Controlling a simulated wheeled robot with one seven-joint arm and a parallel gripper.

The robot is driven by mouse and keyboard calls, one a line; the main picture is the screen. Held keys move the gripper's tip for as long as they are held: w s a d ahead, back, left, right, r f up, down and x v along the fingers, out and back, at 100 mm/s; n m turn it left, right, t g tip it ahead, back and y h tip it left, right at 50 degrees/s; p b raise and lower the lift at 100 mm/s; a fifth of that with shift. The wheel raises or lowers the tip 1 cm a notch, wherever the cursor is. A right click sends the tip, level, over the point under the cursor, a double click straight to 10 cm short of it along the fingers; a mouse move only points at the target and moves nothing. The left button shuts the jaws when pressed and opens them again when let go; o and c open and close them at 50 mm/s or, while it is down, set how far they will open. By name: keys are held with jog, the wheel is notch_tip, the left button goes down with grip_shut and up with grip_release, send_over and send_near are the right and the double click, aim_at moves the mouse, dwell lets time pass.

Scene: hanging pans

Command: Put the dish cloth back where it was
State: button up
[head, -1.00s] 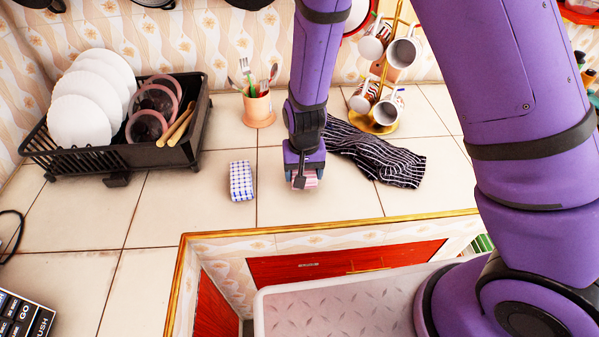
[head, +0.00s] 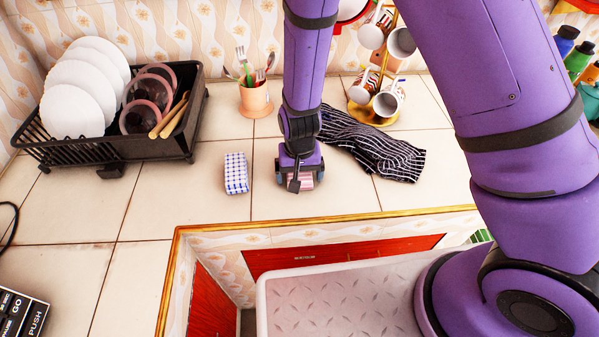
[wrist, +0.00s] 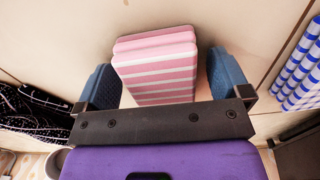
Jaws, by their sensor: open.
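A pink-and-white striped folded cloth or block (wrist: 158,68) stands between the open fingers of my gripper (wrist: 162,82) in the wrist view, with a small gap beside the right finger. In the head view my gripper (head: 299,179) is low over the counter, and only a bit of the pink striped piece (head: 307,182) shows under it. A blue-and-white checked folded cloth or block (head: 236,173) lies just left of the gripper. A dark cloth with white stripes (head: 385,153) lies crumpled to the right. Which one is the dish cloth I cannot tell for sure.
A black dish rack (head: 180,145) with plates and bowls stands at the left. A utensil cup (head: 255,100) and a mug stand (head: 373,117) are behind the gripper.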

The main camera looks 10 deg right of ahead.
notch_tip(320, 180, up, 12)
jog(key=s+d+r+t+y, duration=0.1)
jog(key=d+r, duration=0.5)
jog(key=r, duration=0.3)
jog(key=s+d+r+t+y, duration=0.1)
jog(key=d+r, duration=0.5)
jog(key=r, duration=0.4)
jog(key=s+d+r+t+h, duration=0.2)
jog(key=s+d+r, duration=0.8)
jog(key=s, duration=0.5)
jog(key=d+t, duration=0.1)
jog(key=d, duration=0.1)
jog(key=shift+d+r, duration=0.3)
jog(key=shift+r, duration=0.1)
